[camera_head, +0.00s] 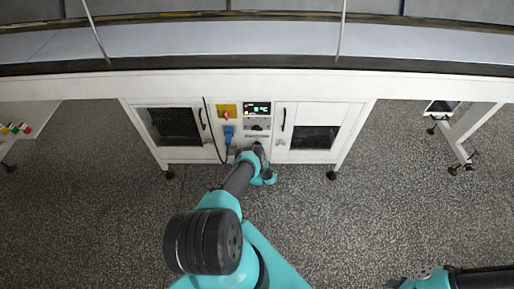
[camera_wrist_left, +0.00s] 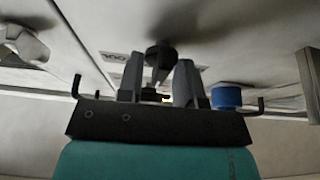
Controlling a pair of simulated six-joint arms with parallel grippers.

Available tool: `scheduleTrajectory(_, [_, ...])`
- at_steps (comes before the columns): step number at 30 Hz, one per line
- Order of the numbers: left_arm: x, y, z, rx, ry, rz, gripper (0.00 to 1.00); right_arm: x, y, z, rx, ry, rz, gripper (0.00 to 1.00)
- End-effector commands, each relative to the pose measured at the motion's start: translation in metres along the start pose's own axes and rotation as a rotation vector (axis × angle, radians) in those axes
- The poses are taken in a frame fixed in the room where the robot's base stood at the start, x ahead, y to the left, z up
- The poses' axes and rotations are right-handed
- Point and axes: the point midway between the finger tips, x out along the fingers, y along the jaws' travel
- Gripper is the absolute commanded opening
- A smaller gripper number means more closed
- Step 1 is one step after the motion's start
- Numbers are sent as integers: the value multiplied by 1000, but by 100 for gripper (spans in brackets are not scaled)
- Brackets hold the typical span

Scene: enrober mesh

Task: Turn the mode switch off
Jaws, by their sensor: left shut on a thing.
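The mode switch (camera_wrist_left: 162,54) is a dark round knob with a narrow grip on the white cabinet front, between my fingers in the left wrist view. My left gripper (camera_wrist_left: 158,78) is shut on the switch, with one grey finger on each side of it. In the head view my left gripper (camera_head: 250,150) is against the lower middle of the control panel (camera_head: 244,112). The gripper and wrist hide the switch there, so its pointing direction cannot be read. Only links of my right arm show at the bottom right; its gripper is not visible.
Cabinet doors with handles flank the panel. A conveyor edge (camera_head: 300,84) overhangs them. The speckled floor is clear.

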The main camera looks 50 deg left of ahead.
Motion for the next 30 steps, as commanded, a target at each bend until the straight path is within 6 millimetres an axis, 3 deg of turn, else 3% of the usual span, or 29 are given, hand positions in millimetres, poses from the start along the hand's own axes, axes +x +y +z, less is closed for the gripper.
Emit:
scheduleTrajectory(3, [0,0,0,1,-1,0,10,0,0,0,0,0,0,43])
scheduleTrajectory(4, [0,0,0,1,-1,0,35,0,0,0,0,0,0,43])
scheduleTrajectory(5, [0,0,0,1,-1,0,38,0,0,0,0,0,0,43])
scheduleTrajectory(17, [-5,0,0,1,-2,1,38,0,0,0,0,0,0,43])
scheduleTrajectory(23, [-29,0,1,1,-5,1,38,0,0,0,0,0,0,43])
scheduleTrajectory(30, [-73,0,1,1,-5,1,38,0,0,0,0,0,0,43])
